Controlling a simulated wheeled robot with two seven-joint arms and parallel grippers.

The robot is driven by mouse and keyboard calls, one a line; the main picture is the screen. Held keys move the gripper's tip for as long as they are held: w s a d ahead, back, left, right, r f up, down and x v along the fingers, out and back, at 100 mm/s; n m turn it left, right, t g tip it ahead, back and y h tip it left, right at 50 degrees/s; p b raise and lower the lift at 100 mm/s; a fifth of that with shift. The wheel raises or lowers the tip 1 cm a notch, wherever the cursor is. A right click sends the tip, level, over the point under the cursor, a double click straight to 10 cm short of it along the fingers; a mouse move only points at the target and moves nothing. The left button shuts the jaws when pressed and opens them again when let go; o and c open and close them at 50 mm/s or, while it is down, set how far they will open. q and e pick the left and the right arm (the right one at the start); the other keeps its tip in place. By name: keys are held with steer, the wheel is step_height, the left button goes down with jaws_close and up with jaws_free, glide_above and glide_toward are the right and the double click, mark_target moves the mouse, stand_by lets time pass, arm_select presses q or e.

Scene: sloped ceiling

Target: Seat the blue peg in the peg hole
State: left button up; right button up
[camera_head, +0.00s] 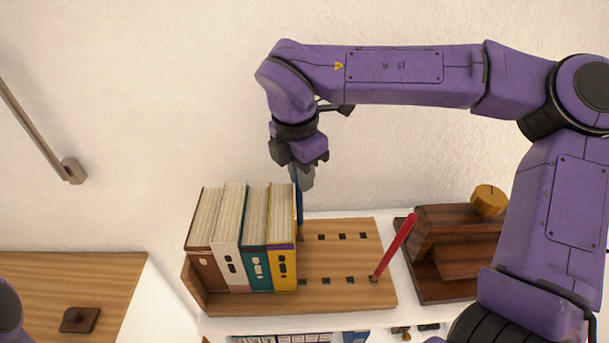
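The blue peg (299,204) shows as a narrow dark-blue strip below my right gripper (304,183), just right of the yellow book. It looks upright, its top between the fingers. The gripper appears shut on it. The peg's lower end is partly hidden by the yellow book, so I cannot tell whether it is in a hole. The wooden peg board (350,263) has two rows of small dark square holes. A red peg (395,247) stands tilted at the front right of the board. Only a purple bit of my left arm shows at the lower left edge.
Several books (255,262) in brown, white, teal and yellow stand on the left of the board. A dark wooden stepped piece (450,255) with a round yellow knob (488,200) is at the right. A wooden surface (50,285) lies at the lower left.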

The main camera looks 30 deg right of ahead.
steer(key=o, duration=0.3)
steer(key=shift+s+d+f+g, duration=0.15)
steer(key=shift+f, duration=0.35)
steer(key=shift+s+d+f+g, duration=0.1)
steer(key=shift+d+f+g, duration=0.05)
steer(key=shift+f, duration=0.35)
arm_select(q)
steer(key=shift+d+f, duration=0.15)
steer(key=shift+f, duration=0.05)
arm_select(e)
steer(key=shift+s+d, duration=0.1)
steer(key=r, duration=0.4)
steer(key=a+r, duration=0.1)
steer(key=r, duration=0.3)
steer(key=w+r+b, duration=0.1)
steer(key=r, duration=0.3)
steer(key=shift+a, duration=0.15)
arm_select(q)
steer(key=shift+w+d+f, duration=0.1)
steer(key=shift+w+f, duration=0.35)
steer(key=shift+f, duration=0.2)
arm_select(e)
steer(key=shift+w, duration=0.3)
